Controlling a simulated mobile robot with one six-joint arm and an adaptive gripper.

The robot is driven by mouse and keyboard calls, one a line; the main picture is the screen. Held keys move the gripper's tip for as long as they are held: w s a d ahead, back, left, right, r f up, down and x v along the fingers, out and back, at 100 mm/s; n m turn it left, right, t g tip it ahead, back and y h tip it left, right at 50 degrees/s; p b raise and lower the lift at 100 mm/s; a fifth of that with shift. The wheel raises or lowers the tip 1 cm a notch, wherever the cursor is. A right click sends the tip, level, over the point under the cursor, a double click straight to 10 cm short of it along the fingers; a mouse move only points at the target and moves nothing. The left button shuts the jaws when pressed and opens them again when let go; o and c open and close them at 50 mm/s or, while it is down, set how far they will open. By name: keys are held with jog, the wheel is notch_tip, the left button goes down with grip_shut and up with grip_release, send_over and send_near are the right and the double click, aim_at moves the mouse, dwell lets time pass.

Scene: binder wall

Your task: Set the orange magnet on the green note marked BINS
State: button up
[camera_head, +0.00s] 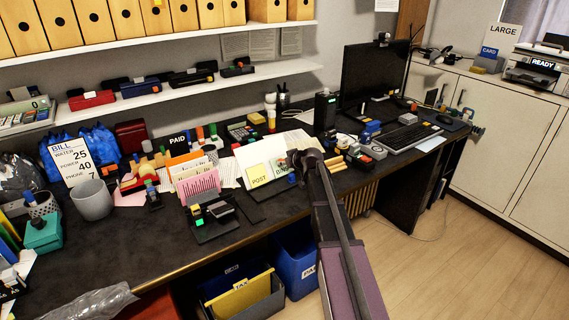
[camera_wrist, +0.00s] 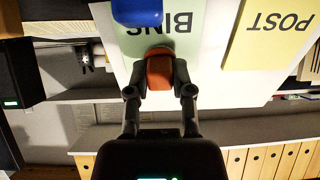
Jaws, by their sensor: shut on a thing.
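My gripper (camera_wrist: 159,80) is shut on the orange magnet (camera_wrist: 159,66), which sits between its fingertips in the wrist view. The magnet overlaps the lower part of the green note marked BINS (camera_wrist: 190,28); I cannot tell whether it touches the note. The note lies on a white board (camera_wrist: 225,88) and its lettering appears upside down in the wrist view. In the head view the green note (camera_head: 280,166) is partly covered by my gripper (camera_head: 305,160), and the orange magnet is hidden there.
A blue magnet (camera_wrist: 137,12) is close beside the orange one, at the note's edge. A yellow note marked POST (camera_wrist: 275,40) lies alongside the green note. On the dark desk (camera_head: 120,245), a letter holder with papers (camera_head: 197,185) and a keyboard (camera_head: 407,136) stand either side.

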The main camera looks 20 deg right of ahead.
jog(key=shift+w, duration=0.1)
dwell(0.3)
jog(key=o, duration=0.9)
jog(key=shift+p+v, duration=0.55)
jog(key=shift+v, duration=0.35)
jog(key=p+v, duration=0.3)
jog(key=v, duration=0.2)
jog(key=s+a+f+g, duration=0.1)
jog(key=s+a, duration=0.1)
jog(key=s+a+g+p, duration=0.1)
jog(key=s+a+g, duration=0.1)
jog(key=s+a+f+n+g+h+p, duration=0.1)
jog(key=s+a, duration=0.1)
jog(key=a, duration=0.1)
jog(key=shift+s+f+g, duration=0.4)
jog(key=s+a+g+h+p, duration=0.1)
jog(key=s, duration=0.2)
jog(key=s+a+g+p, duration=0.1)
jog(key=s+g, duration=0.1)
jog(key=s, duration=0.1)
jog(key=s+g+h+p, duration=0.1)
jog(key=s+g, duration=0.1)
jog(key=s, duration=0.1)
jog(key=shift+s+a+f+m+h, duration=0.15)
jog(key=shift+s+a+m+h, duration=0.15)
jog(key=shift+a, duration=0.1)
jog(key=shift+s+r+g+p, duration=0.25)
jog(key=shift+s+g, duration=0.35)
jog(key=shift+s, duration=0.45)
